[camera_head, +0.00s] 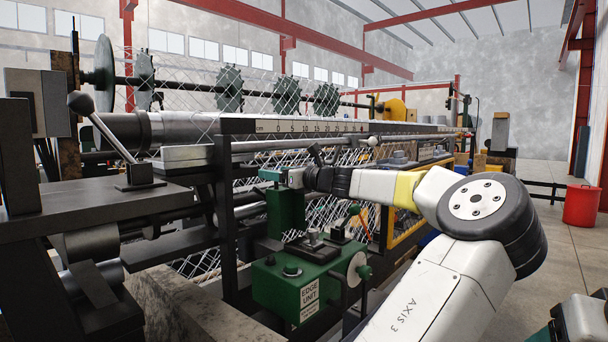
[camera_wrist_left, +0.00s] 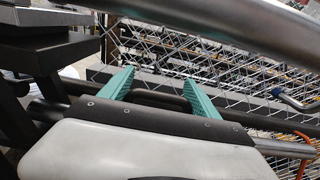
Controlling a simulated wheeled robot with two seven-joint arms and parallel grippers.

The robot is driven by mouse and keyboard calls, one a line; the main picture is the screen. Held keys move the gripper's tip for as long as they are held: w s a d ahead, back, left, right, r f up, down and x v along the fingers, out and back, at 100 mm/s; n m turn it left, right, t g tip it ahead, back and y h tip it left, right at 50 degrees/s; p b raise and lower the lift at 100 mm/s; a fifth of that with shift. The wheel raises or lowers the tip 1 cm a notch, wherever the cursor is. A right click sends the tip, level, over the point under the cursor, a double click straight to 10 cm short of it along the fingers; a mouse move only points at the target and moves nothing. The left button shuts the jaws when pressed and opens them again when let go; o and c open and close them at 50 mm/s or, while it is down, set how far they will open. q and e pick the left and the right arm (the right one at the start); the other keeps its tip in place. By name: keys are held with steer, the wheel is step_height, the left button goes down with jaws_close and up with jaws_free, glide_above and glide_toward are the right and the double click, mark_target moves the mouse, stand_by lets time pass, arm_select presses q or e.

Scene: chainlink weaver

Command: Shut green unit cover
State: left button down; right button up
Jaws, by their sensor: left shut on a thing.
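The green unit (camera_head: 300,280), labelled EDGE UNIT, stands low beside the machine. Its green cover (camera_head: 287,212) appears as an upright panel at the back of the unit, so it stands raised. My left gripper (camera_head: 270,174) is at the top of this panel, its teal fingers level. In the left wrist view the two teal fingers of my left gripper (camera_wrist_left: 160,90) stand apart, with a dark bar and mesh visible beyond. The contact with the cover is mostly hidden there.
A silver rod (camera_head: 300,144) runs just above my left gripper. A lever with a ball knob (camera_head: 80,102) stands on the dark bench at left. The unit carries a handwheel (camera_head: 357,268). A red bin (camera_head: 581,205) stands on the open floor at right.

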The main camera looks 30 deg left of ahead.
arm_select(q)
steer(key=c, duration=2.2)
jaws_free()
steer(key=v, duration=0.3)
steer(key=r+v, duration=0.1)
steer(key=v, duration=0.3)
steer(key=shift+s+d+r, duration=0.2)
steer(key=shift+d+r, duration=0.05)
steer(key=shift+d, duration=0.05)
steer(key=c, duration=1.5)
jaws_free()
steer(key=shift+a+f, duration=0.1)
steer(key=shift+a, duration=0.1)
steer(key=o, duration=1.1)
steer(key=shift+c, duration=0.2)
steer(key=shift+w, duration=0.1)
steer(key=shift+d+f, duration=0.1)
